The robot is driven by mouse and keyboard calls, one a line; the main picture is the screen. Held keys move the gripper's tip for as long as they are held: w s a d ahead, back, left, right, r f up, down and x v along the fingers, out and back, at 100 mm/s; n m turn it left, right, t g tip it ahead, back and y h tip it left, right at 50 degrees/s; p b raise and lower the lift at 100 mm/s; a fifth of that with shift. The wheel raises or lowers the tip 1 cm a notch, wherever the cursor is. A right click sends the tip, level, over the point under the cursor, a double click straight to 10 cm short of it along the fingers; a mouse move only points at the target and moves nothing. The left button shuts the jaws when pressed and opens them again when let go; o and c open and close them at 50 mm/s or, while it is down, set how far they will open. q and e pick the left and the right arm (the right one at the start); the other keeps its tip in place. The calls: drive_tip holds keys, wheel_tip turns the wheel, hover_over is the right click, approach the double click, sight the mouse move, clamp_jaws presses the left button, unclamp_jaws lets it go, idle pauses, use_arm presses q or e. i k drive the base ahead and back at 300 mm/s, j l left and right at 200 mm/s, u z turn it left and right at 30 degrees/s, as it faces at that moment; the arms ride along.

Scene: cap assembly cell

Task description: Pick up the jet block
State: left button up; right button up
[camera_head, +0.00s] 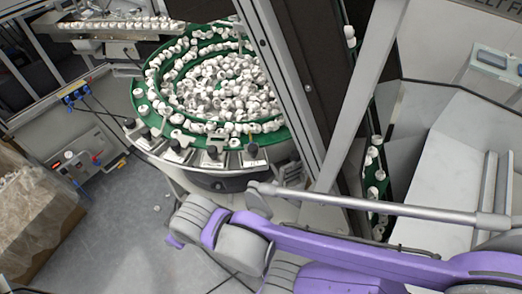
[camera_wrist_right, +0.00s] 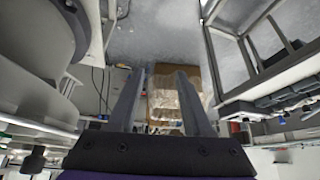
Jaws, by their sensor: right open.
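I cannot make out a jet block in either view. My right gripper (camera_wrist_right: 162,72) shows in the right wrist view with its two dark fingers apart and nothing between them that it touches. Beyond the fingers is a brown box with a clear plastic liner (camera_wrist_right: 178,100), some way off. In the head view my purple and grey right arm crosses the lower right, but its gripper fingers cannot be made out. My left gripper is in neither view.
A green round feeder bowl (camera_head: 140,100) full of white caps stands at the back. A grey frame post (camera_head: 362,95) rises close to my right arm. The lined box (camera_head: 40,215) also stands at the left. Grey floor (camera_head: 120,240) between is mostly clear.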

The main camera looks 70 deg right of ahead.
sight(252, 156)
drive_tip(key=k+z, duration=0.1)
drive_tip(key=z, duration=0.85)
drive_tip(key=k+l+z, duration=0.1)
drive_tip(key=z, duration=0.4)
drive_tip(key=l+z, duration=0.15)
drive_tip(key=z, duration=0.3)
drive_tip(key=j+z, duration=0.25)
drive_tip(key=i+j+z, duration=0.1)
drive_tip(key=z, duration=0.2)
drive_tip(key=i+z, duration=0.15)
drive_tip(key=z, duration=0.15)
